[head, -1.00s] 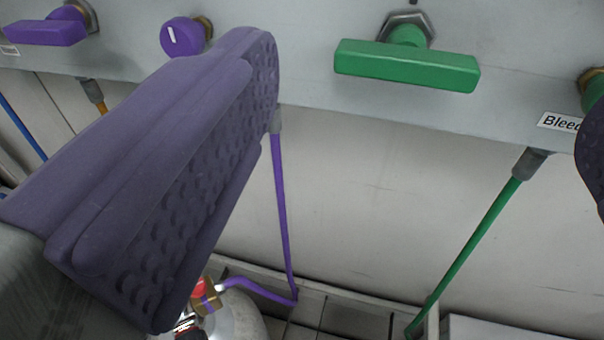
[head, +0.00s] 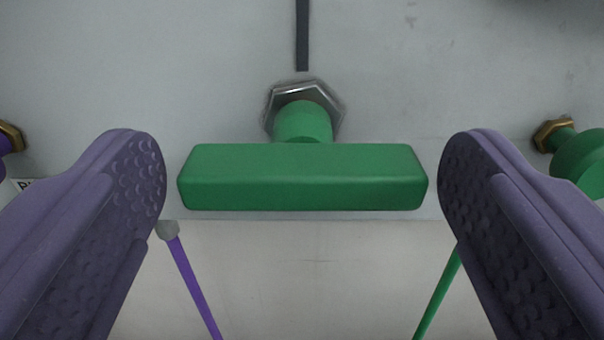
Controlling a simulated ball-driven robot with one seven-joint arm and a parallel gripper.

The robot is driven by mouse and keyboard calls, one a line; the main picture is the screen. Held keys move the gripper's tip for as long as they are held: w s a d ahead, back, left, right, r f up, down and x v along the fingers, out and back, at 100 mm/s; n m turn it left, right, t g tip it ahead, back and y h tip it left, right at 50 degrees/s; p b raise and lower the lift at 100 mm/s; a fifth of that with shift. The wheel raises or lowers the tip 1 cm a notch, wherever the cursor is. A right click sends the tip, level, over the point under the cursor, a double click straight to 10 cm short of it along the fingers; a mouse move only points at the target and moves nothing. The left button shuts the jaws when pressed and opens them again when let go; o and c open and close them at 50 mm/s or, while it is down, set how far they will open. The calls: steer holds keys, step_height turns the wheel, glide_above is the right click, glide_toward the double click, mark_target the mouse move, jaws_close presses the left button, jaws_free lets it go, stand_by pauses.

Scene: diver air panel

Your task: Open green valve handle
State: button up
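The green valve handle (head: 302,177) is a long bar lying level across the middle of the head view. Its round green stem (head: 302,122) joins a steel hex nut (head: 328,95) on the grey panel. My gripper (head: 303,180) is open. One purple padded finger is left of the bar and the other is right of it, with a narrow gap showing at each end. Neither finger appears to touch the handle, though their exact depth relative to it is hard to tell.
A round green knob (head: 583,163) on a brass nut is at the right edge, close to my right finger. A purple knob (head: 5,143) is partly visible at the left edge. A purple hose (head: 195,287) and a green hose (head: 437,293) hang below the panel (head: 170,80).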

steer(key=c, duration=0.9)
steer(key=shift+n+b, duration=0.3)
steer(key=shift+n, duration=0.1)
steer(key=n+b, duration=0.2)
steer(key=shift+a+f+n, duration=0.1)
steer(key=shift+n, duration=0.3)
steer(key=n+b, duration=0.2)
steer(key=n, duration=0.2)
steer(key=shift+n, duration=0.3)
steer(key=n+b, duration=0.1)
steer(key=n, duration=0.2)
steer(key=shift+n, duration=0.3)
steer(key=n, duration=0.4)
